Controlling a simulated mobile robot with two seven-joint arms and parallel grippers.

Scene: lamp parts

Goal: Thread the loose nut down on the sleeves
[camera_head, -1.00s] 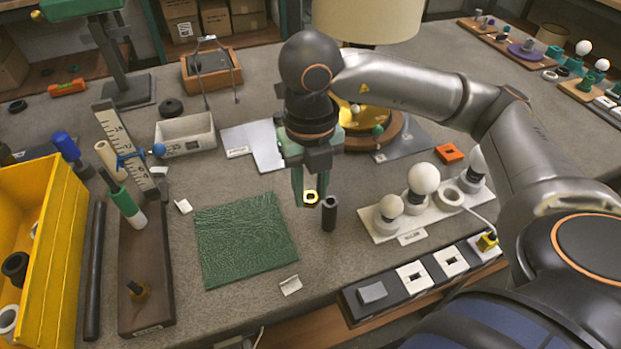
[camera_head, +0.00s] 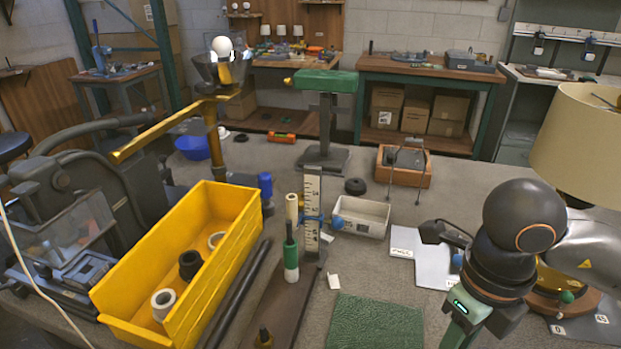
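My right gripper's green body (camera_head: 466,312) is at the bottom right edge. Its fingers are cut off below the frame, so I cannot see whether it is open or what it holds. The loose nut and the dark upright sleeve beside it, visible in the earlier view, are out of view now. A yellow bin (camera_head: 235,262) at the lower left holds a dark ring-like part (camera_head: 190,264) and two pale ring-like parts (camera_head: 163,303). My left gripper is not in view.
A green mat (camera_head: 376,322) lies left of my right gripper. A brown board (camera_head: 283,300) with a green-and-white tool stands between mat and bin.

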